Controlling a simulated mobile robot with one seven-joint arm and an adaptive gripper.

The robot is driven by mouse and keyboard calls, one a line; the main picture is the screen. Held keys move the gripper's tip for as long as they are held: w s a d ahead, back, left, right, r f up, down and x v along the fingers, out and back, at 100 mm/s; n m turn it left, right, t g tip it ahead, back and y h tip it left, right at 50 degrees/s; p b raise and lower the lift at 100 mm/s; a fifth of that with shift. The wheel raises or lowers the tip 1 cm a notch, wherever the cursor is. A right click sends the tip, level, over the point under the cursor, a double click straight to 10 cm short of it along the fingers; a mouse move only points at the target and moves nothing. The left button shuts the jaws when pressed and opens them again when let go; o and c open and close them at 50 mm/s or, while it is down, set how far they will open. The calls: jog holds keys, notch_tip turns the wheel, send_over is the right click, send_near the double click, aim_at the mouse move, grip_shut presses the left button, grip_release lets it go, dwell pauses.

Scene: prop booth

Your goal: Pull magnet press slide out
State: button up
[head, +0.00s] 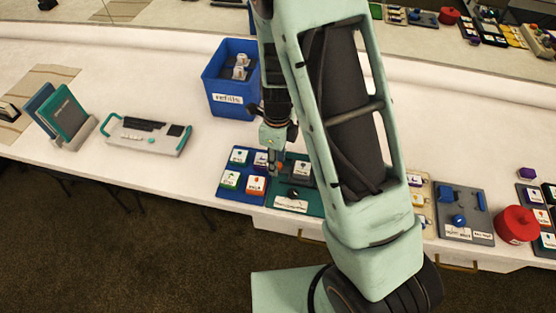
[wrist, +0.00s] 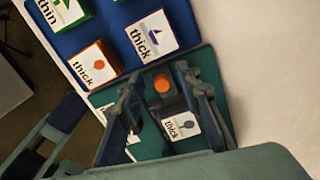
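A teal board (head: 311,207) with a white label too small to read surely lies near the counter's front edge. A dark press-like block (head: 301,170) stands on it. In the wrist view, the dark block (wrist: 170,104) carries an orange round knob (wrist: 162,83) and a white tile (wrist: 182,126) marked "thick". My gripper (head: 276,166) is low over the board's left part. In the wrist view, my gripper (wrist: 158,80) is open, one finger on each side of the block; I cannot tell whether they touch it. The fingers and arm hide parts of the board.
A blue board (head: 226,188) with picture tiles adjoins on the left. A blue refills bin (head: 230,98) stands behind. A grey board (head: 466,233) and a red round pot (head: 517,224) are at the right. Counter is free left of the blue board.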

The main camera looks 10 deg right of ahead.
jog(key=shift+d, duration=0.1)
notch_tip(320, 180, up, 12)
dwell(0.5)
jog(key=shift+w+r, duration=0.1)
dwell(0.4)
